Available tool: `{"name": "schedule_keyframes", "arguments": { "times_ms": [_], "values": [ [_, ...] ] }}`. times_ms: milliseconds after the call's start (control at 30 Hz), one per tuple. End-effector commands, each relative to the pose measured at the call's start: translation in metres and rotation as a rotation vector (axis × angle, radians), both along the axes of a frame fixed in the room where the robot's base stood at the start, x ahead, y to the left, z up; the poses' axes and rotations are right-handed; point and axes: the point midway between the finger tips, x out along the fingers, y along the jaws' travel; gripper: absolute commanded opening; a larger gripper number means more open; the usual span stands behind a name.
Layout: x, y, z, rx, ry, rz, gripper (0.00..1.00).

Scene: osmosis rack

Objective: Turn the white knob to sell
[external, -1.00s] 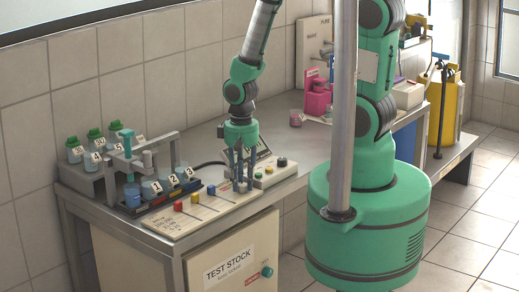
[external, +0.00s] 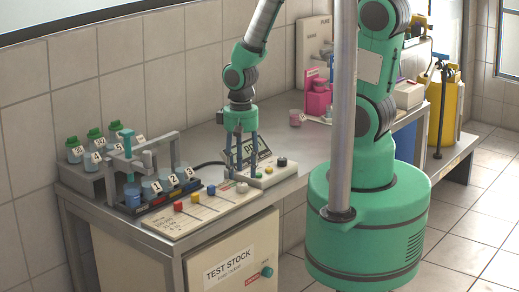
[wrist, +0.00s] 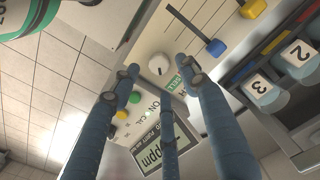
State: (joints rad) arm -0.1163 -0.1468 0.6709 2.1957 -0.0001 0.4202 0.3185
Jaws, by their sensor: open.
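The white knob (external: 242,187) stands at the right end of the cream slider panel (external: 205,214). In the wrist view the round white knob (wrist: 158,65) shows a small dark mark on its face; I cannot read which label it points to. A small green label (wrist: 174,84) lies beside it. My gripper (external: 241,168) is open and empty above the knob, with its fingers pointing down and apart from it. In the wrist view my gripper (wrist: 158,74) has its fingers spread around the view of the knob.
A box with a display (external: 262,158) and buttons sits just behind the knob. Sliders with red (external: 195,198), yellow (external: 179,206) and blue (external: 211,190) handles lie to the left. Numbered beakers (external: 151,188) stand in a rack further left. Bare bench lies behind.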

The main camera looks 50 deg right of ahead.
Motion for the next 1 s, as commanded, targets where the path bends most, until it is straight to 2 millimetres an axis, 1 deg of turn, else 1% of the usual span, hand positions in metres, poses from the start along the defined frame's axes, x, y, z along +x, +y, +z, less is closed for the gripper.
{"name": "schedule_keyframes", "arguments": {
  "times_ms": [33,200,300,433,600,1000],
  "values": [
    [0.001,0.0,0.01,0.001,-0.005,0.0,0.45],
    [0.001,0.0,0.038,0.001,-0.005,0.0,0.45],
    [0.001,0.0,0.053,0.001,-0.005,0.0,0.45],
    [0.001,0.0,0.067,0.0,-0.004,0.0,0.45],
    [0.001,0.0,0.076,0.0,-0.003,0.0,0.45],
    [0.001,0.0,0.078,0.001,-0.002,0.0,0.45]
  ]
}}
